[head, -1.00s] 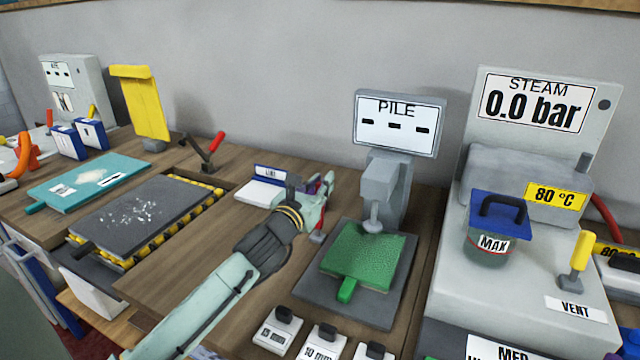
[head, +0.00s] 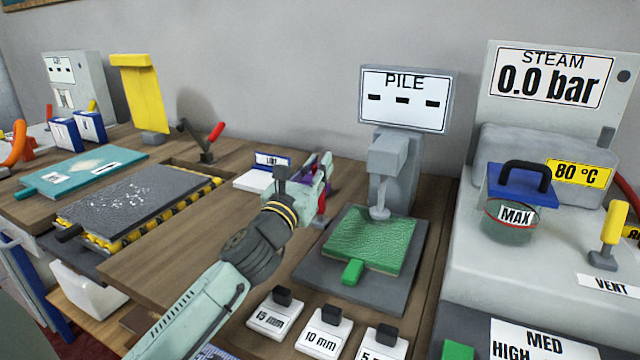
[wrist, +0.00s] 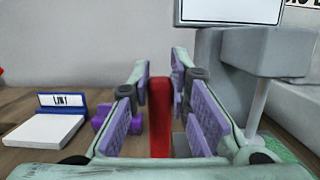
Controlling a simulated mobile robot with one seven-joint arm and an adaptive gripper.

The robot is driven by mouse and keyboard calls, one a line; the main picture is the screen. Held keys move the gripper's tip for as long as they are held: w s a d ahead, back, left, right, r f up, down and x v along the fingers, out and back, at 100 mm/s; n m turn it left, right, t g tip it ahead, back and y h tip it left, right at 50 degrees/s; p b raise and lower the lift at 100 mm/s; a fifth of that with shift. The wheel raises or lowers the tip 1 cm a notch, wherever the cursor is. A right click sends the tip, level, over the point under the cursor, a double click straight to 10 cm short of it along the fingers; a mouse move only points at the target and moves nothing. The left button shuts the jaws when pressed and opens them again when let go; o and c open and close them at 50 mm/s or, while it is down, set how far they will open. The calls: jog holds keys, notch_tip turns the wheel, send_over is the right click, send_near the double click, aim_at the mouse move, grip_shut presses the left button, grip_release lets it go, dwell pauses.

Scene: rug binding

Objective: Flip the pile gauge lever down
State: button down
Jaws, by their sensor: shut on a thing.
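The pile gauge (head: 386,155) is a grey stand with a PILE sign (head: 405,98) and a foot above a green textured sample (head: 370,240) on a dark base plate. Its red lever (head: 321,204) is at the left of the stand, mostly hidden by my gripper in the head view. In the wrist view the red lever (wrist: 160,115) stands upright between my gripper's purple-padded fingers. My gripper (head: 324,172) is shut on the lever, left of the gauge. The lever's foot is hidden in the wrist view.
A white block with a blue LINT label (head: 262,178) lies left of my gripper. The steam unit (head: 545,70) stands to the right. Several labelled blocks, one marked 10 mm (head: 322,342), line the front. A dark plate (head: 140,205) lies further left.

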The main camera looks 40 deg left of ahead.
jog(key=shift+s, duration=0.2)
jog(key=c, duration=1.5)
grip_release()
jog(key=shift+r, duration=0.1)
notch_tip(320, 180, up, 10)
jog(key=shift+f, duration=0.1)
